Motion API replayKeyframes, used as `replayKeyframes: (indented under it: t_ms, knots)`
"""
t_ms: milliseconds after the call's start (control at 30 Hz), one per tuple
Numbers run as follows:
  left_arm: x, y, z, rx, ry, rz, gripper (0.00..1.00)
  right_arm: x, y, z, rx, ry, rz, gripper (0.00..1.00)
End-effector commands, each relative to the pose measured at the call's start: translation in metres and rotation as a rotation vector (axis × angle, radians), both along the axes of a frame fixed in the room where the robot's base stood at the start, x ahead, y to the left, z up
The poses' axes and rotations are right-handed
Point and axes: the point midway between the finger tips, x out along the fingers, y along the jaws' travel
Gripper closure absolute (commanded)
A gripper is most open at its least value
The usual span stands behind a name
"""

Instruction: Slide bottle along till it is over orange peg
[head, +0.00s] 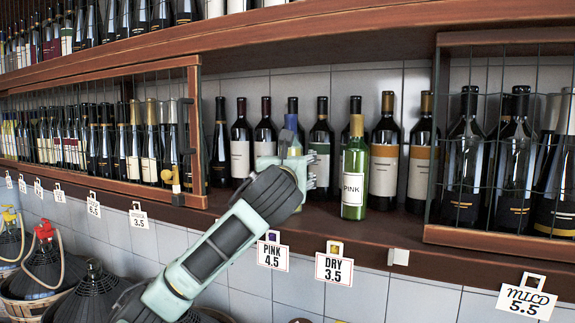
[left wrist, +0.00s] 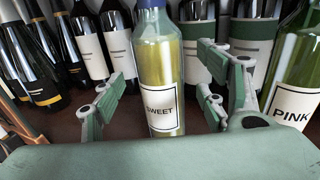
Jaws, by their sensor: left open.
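A pale yellow-green bottle labelled SWEET (left wrist: 160,75) stands upright on the shelf in the left wrist view. In the head view its blue top (head: 291,122) shows above my left gripper (head: 297,168), which hides most of its body. My left gripper, also in the left wrist view (left wrist: 160,108), is open, with one finger on each side of the SWEET bottle. I cannot tell whether either finger touches it. An orange-yellow peg (head: 335,248) holds the DRY 3.5 tag on the shelf's front edge, right of the gripper. My right gripper is out of view.
A green bottle labelled PINK (head: 355,180) stands right of the gripper, near the shelf edge. Dark bottles (head: 386,150) stand in a row behind. A purple peg (head: 272,236) holds the PINK 4.5 tag. Wire-fronted racks (head: 500,150) flank the open shelf.

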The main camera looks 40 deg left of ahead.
Motion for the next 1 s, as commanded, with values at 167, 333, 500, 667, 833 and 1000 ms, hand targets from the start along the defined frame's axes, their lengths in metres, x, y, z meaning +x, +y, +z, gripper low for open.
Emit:
replayKeyframes:
  t_ms: [167,333,500,667,833,1000]
  knots:
    - [0.018,0.013,0.001,-0.002,0.002,-0.001,0.33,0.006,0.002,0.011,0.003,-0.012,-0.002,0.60]
    - [0.023,0.017,0.000,-0.001,0.001,-0.001,0.33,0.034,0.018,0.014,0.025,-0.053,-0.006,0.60]
    - [0.024,0.017,-0.001,0.000,0.000,-0.001,0.33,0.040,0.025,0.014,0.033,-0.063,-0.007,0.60]
    - [0.024,0.017,-0.001,0.000,0.000,-0.001,0.42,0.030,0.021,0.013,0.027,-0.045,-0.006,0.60]
    - [0.023,0.017,-0.001,0.000,0.000,-0.001,0.56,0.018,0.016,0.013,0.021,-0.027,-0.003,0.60]
    - [0.023,0.017,0.000,0.000,0.000,-0.001,0.71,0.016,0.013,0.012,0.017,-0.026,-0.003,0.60]
